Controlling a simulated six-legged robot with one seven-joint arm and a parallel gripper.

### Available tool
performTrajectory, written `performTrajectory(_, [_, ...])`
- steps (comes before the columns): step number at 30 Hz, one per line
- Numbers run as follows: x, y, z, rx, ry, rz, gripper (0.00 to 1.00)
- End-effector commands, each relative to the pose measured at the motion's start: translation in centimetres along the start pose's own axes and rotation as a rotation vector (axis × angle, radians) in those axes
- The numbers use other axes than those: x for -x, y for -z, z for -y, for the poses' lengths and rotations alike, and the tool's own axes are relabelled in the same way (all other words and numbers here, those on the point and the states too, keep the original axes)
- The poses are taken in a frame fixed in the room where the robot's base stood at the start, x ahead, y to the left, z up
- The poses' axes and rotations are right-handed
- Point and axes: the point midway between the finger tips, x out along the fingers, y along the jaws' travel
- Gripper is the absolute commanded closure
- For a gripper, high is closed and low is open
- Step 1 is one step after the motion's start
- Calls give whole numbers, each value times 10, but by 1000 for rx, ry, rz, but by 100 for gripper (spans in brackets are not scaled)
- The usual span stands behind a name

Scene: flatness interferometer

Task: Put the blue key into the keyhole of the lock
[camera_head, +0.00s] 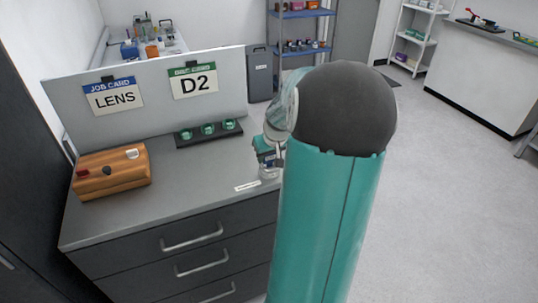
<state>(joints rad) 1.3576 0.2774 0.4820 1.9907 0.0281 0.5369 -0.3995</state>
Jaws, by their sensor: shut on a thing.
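I cannot make out a blue key, a lock or a keyhole in the head view. My gripper (268,165) is small and partly hidden beside my large teal arm, low over the right end of the grey bench top (205,172). It is shut on a small pale, glassy-looking object (268,174), too small to identify. A small white label (247,186) lies on the bench just left of it. Whatever is behind my arm is hidden.
A wooden block (112,172) with small red, black and white pieces stands at the bench's left. A black rack (208,133) with three green lenses lies along the back panel. The panel carries LENS (114,96) and D2 (193,82) cards. The front middle of the bench is clear.

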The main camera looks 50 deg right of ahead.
Motion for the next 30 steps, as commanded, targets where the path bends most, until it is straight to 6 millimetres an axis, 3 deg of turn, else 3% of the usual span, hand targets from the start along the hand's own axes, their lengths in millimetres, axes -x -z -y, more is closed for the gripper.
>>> performTrajectory(1, [0, 0, 0, 0, 0, 0, 83])
performTrajectory(2, [0, 0, 0, 0, 0, 0, 56])
performTrajectory(5, [0, 0, 0, 0, 0, 0, 37])
performTrajectory(6, [0, 0, 0, 0, 0, 0, 35])
performTrajectory(17, [6, 0, 0, 0, -2, -1, 35])
performTrajectory(22, [31, 1, 0, 0, -3, -4, 35])
performTrajectory(30, [91, 1, 0, 1, -4, -5, 35])
